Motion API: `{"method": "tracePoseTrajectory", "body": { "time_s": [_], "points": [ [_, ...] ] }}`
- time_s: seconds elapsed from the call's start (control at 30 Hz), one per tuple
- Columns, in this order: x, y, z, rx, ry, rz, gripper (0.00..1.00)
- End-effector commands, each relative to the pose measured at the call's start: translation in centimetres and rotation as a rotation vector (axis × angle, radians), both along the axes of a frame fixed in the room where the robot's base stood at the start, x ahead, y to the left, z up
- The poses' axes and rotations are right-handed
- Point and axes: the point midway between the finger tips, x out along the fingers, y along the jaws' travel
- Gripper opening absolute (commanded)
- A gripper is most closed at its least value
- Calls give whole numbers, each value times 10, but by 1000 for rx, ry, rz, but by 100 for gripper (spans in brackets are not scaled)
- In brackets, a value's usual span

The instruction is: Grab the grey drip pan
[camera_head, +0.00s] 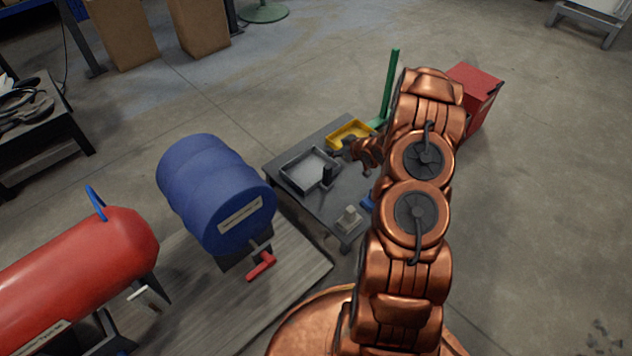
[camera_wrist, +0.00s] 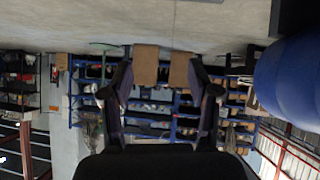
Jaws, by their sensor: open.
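The grey drip pan (camera_head: 297,181) is a shallow rectangular tray on a low dark grey table (camera_head: 322,212), right of the blue barrel. A dark upright block (camera_head: 328,175) stands at its right corner; I cannot tell whether it is inside the pan or beside it. My gripper (camera_head: 345,144) is small and dark in the head view, at the end of my copper arm, up and right of the pan and apart from it. In the wrist view my gripper (camera_wrist: 160,88) has its two fingers spread with nothing between them. The pan is not in the wrist view.
A yellow tray (camera_head: 346,127) lies just behind the pan. A green post (camera_head: 390,85) and a red box (camera_head: 477,88) stand beyond. A small light block (camera_head: 349,216) sits near the table's front corner.

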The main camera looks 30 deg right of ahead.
Motion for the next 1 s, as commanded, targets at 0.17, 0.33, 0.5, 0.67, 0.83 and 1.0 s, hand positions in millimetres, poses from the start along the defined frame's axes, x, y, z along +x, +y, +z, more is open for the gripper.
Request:
{"method": "tracePoseTrajectory", "body": {
  "time_s": [0.17,0.33,0.5,0.67,0.83,1.0],
  "points": [
    [-14,1,-75,81,-93,32,60],
    [-26,5,-109,140,-171,53,60],
    [-31,8,-122,168,-207,65,60],
    [-23,12,-128,173,-216,69,60],
    [-9,15,-133,173,-214,68,60],
    [1,18,-137,172,-214,69,60]
  ]
}}
